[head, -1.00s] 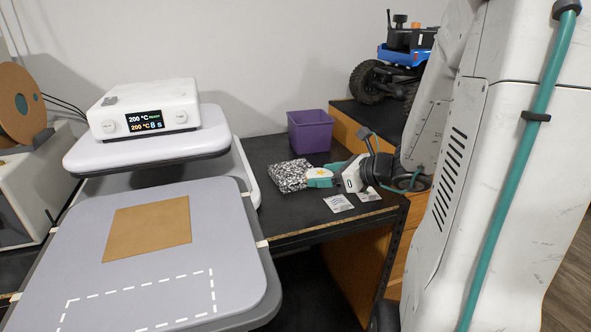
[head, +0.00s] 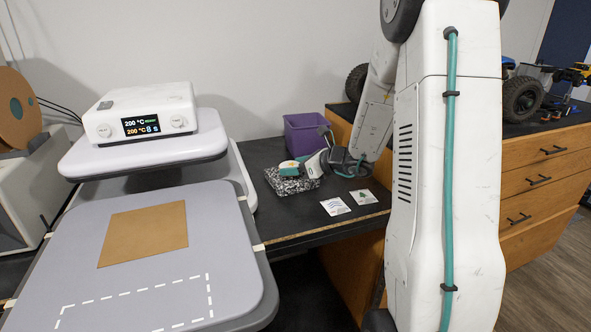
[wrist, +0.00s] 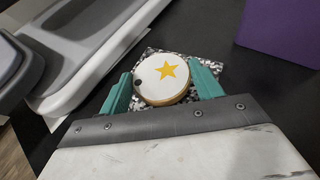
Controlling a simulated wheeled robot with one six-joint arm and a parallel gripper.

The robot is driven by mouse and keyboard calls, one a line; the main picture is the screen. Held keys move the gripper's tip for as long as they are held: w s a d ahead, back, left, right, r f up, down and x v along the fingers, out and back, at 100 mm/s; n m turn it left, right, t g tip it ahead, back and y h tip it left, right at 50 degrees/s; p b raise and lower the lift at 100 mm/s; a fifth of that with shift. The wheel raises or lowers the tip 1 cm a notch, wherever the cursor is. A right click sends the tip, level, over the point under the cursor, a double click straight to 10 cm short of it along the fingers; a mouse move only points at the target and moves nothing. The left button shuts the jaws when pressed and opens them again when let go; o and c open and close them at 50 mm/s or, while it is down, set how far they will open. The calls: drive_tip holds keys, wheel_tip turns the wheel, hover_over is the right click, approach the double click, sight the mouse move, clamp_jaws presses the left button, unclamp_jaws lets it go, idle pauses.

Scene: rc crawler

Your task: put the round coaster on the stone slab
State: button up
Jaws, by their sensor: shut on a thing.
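The round coaster (wrist: 163,79) is white with a yellow star and a light brown edge. My gripper (wrist: 160,88) is shut on it, with a teal finger on each side. In the head view, my gripper (head: 292,168) and the coaster (head: 287,165) are over the speckled black-and-white stone slab (head: 290,183). The slab also shows under and around the coaster in the wrist view (wrist: 149,53). I cannot tell whether the coaster touches the slab.
A purple bin (head: 303,135) stands behind the slab. Two small printed cards (head: 335,206) lie on the dark table to the right. A heat press (head: 145,150) with a brown sheet (head: 145,232) on its lower plate stands to the left. Wooden drawers (head: 545,180) are at the right.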

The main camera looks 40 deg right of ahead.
drive_tip(key=shift+f, duration=0.45)
drive_tip(key=shift+f, duration=0.15)
drive_tip(key=o, duration=1)
